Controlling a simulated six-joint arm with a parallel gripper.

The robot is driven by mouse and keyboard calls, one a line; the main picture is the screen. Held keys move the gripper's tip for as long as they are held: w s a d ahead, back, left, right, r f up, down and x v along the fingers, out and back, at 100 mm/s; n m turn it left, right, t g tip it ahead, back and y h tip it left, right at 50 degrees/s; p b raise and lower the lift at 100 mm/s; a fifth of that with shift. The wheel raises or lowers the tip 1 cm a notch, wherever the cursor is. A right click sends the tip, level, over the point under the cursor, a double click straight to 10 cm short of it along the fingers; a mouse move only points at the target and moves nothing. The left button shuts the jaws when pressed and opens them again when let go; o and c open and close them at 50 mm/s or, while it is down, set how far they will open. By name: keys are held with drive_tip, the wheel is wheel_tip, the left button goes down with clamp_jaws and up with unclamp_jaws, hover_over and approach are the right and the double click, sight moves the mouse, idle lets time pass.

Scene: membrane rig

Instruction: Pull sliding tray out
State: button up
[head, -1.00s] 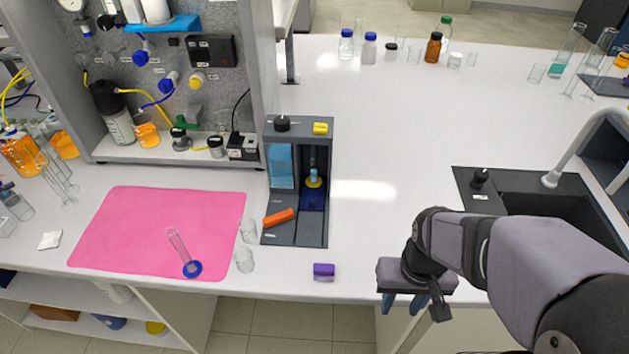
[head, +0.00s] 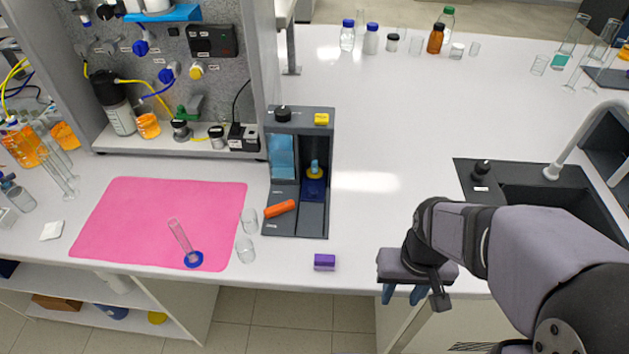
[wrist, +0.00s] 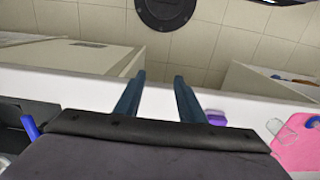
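A dark grey rig box (head: 325,225) stands on the white bench in the middle of the head view. It has a left bay with light blue pads (head: 281,157) and an orange bar (head: 280,209), and a right bay with a blue piece (head: 314,187). I cannot tell for sure which part is the sliding tray. My gripper (head: 403,296) is at the bench's front edge, right of the box and apart from it. In the wrist view its two fingers (wrist: 159,85) are spread with nothing between them.
A purple block (head: 324,262) lies between the box and my gripper. Clear glass beakers (head: 245,249) stand left of the box beside a pink mat (head: 120,225) holding a blue-based cylinder (head: 192,259). A sink (head: 545,205) is at right. The bench right of the box is clear.

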drive_tip(key=shift+o, duration=0.3)
drive_tip(key=shift+w, duration=0.1)
drive_tip(key=m+t, duration=0.2)
drive_tip(key=t, duration=0.3)
approach(312, 190)
drive_tip(key=shift+p+x, duration=1.05)
drive_tip(key=shift+x, duration=3.2)
clamp_jaws()
